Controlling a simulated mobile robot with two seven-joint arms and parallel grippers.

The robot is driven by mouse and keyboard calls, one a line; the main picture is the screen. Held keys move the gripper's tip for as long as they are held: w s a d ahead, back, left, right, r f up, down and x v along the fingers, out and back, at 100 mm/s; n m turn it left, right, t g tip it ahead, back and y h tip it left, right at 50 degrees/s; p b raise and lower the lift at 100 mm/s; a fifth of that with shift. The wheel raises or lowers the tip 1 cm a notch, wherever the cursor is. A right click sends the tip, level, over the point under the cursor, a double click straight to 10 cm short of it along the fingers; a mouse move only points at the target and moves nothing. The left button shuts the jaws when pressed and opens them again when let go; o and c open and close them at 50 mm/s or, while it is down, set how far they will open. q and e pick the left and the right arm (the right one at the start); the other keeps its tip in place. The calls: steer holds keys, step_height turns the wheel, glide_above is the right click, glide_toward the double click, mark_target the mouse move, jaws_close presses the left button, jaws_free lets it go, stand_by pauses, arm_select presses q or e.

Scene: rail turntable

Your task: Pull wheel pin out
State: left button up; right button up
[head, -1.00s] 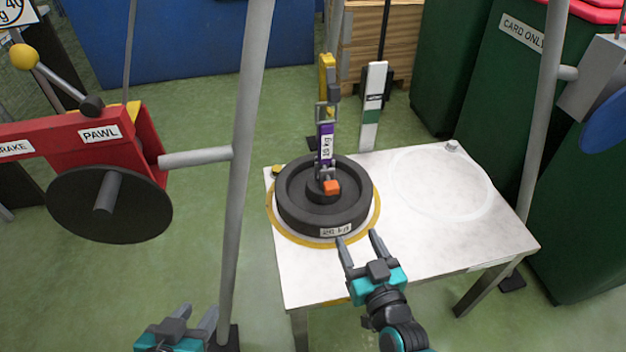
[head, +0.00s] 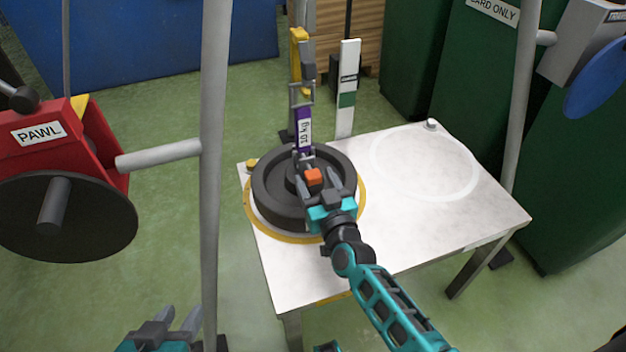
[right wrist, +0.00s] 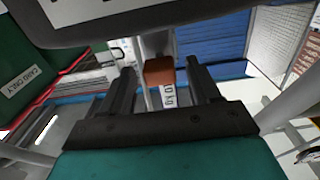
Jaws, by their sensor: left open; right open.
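The dark wheel (head: 277,208) lies flat on the white table inside a yellow ring. The pin's orange block-shaped head (head: 313,177) sits at the wheel's hub, below a purple strap (head: 303,130) that hangs from above. My right gripper (head: 315,174) is open over the wheel, with its fingers on either side of the orange head. In the right wrist view the orange head (right wrist: 159,72) shows between the two open fingers, with visible gaps. My left gripper (head: 172,322) is open and empty at the bottom left, far from the wheel.
The white table (head: 400,225) is bare on its right, where a pale circle is marked. A grey post (head: 213,170) and a red winch housing (head: 60,145) stand left of the table. Green bins (head: 580,190) stand at the right.

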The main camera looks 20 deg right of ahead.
steer(key=shift+w, duration=1.05)
jaws_close()
